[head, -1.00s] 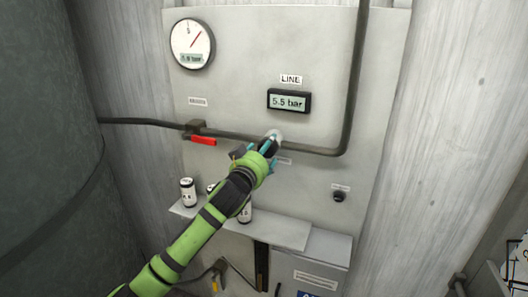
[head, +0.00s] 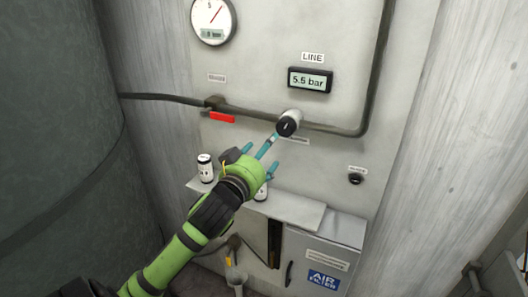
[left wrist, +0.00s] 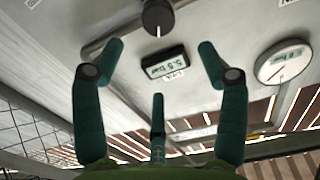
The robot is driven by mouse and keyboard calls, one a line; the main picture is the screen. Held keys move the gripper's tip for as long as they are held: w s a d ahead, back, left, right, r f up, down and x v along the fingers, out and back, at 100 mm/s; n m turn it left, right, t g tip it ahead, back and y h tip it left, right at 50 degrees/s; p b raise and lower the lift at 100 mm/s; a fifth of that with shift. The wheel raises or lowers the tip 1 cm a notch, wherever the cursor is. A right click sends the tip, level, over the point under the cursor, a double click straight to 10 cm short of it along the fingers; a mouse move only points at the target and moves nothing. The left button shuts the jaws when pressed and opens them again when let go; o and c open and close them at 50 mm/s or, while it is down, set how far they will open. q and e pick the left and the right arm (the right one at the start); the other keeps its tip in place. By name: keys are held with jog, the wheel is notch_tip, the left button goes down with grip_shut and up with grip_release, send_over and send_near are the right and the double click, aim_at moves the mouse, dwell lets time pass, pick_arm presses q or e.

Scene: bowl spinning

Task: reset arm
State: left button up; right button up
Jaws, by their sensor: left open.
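My left arm comes in from the lower left in the head view. Its left gripper (head: 262,160) has teal fingers and is open and empty, just below and left of a dark-faced knob (head: 288,124) on the pipe. The knob also shows at the top of the left wrist view (left wrist: 158,14), beyond the spread fingers (left wrist: 160,75) and apart from them. The LINE display (head: 310,80) reads 5.5 bar. My right gripper is not in view.
A round gauge (head: 213,20) and a red lever (head: 222,117) are on the panel. A small shelf (head: 300,211) below holds cans, one of them a white can (head: 205,168). A black button (head: 355,179) sits at right. A large dark tank (head: 60,130) fills the left.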

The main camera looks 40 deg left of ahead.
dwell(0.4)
pick_arm(q)
notch_tip(320, 180, down, 26)
jog(key=w+a+g+b, duration=0.2)
jog(key=g+b, duration=0.1)
jog(key=g, duration=0.2)
jog(key=s+d+f+m+g+h+b, duration=0.1)
jog(key=s+f, duration=0.2)
jog(key=f, duration=0.6)
jog(key=s+d+f+m+g+h, duration=0.1)
jog(key=s+f+g, duration=0.15)
jog(key=f, duration=0.65)
jog(key=s+d+f+m+g+h+b, duration=0.1)
jog(key=s+d+f+g, duration=0.15)
jog(key=s+f, duration=0.6)
jog(key=s+d+f+g+b, duration=0.1)
jog(key=s+d+f, duration=0.3)
jog(key=s+f, duration=0.5)
jog(key=s+d+f+m+g+h+b, duration=0.1)
jog(key=s+d+f+g, duration=0.15)
jog(key=s+f, duration=0.65)
jog(key=s+d+f+m+g, duration=0.1)
jog(key=s+d+f, duration=0.1)
jog(key=s, duration=0.4)
jog(key=s+d+f+g+b, duration=0.1)
jog(key=s+d+f, duration=0.2)
jog(key=s, duration=0.4)
jog(key=shift+d+f+m, duration=0.25)
jog(key=shift+f+m, duration=0.15)
